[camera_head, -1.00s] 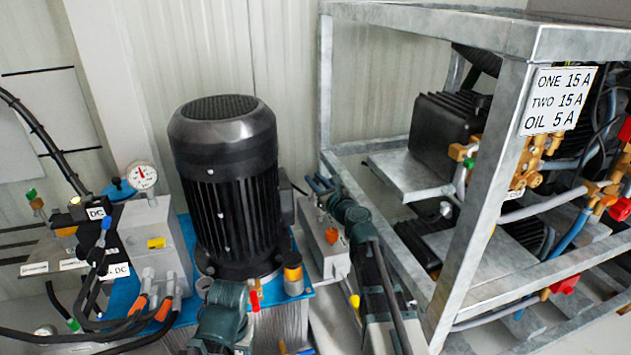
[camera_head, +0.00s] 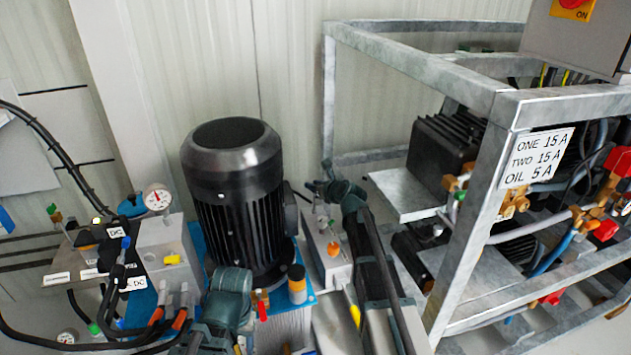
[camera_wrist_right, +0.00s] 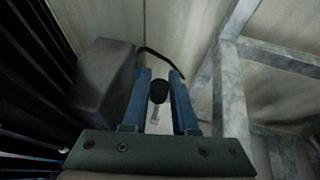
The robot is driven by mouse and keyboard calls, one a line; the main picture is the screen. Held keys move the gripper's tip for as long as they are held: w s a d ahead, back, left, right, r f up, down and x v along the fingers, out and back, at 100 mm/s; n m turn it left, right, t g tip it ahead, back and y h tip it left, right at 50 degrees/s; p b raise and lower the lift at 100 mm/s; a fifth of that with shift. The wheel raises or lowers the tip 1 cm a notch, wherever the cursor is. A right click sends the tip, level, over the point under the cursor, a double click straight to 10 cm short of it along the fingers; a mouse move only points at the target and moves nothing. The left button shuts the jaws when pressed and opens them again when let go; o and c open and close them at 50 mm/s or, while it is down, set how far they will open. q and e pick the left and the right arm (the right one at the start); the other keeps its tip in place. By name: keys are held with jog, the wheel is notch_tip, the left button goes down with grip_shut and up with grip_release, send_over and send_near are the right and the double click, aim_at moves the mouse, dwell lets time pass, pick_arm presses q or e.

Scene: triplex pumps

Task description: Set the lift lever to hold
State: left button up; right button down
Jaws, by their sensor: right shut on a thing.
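My right gripper (camera_head: 322,186) is above the grey valve block (camera_head: 328,255) that stands between the black motor and the metal frame. In the right wrist view, its two blue fingers (camera_wrist_right: 159,100) are on either side of a black knob (camera_wrist_right: 158,91) on a pale rod, apparently the lift lever. The fingers are closed on this knob. In the head view the knob is too small and covered to make out clearly. The lever's setting cannot be read. My left arm shows only at the bottom, and its gripper is out of view.
A big black motor (camera_head: 235,195) stands left of the gripper. A galvanised frame (camera_head: 468,235) with pumps is on the right, bearing a label plate (camera_head: 537,158). An orange knob (camera_head: 333,248) sits on the valve block. Hoses and a gauge (camera_head: 158,198) are at left.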

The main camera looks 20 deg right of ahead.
jog(key=shift+w, duration=0.1)
jog(key=c, duration=0.7)
grip_release()
jog(key=p+v, duration=0.5)
jog(key=v, duration=0.9)
jog(key=shift+p, duration=0.3)
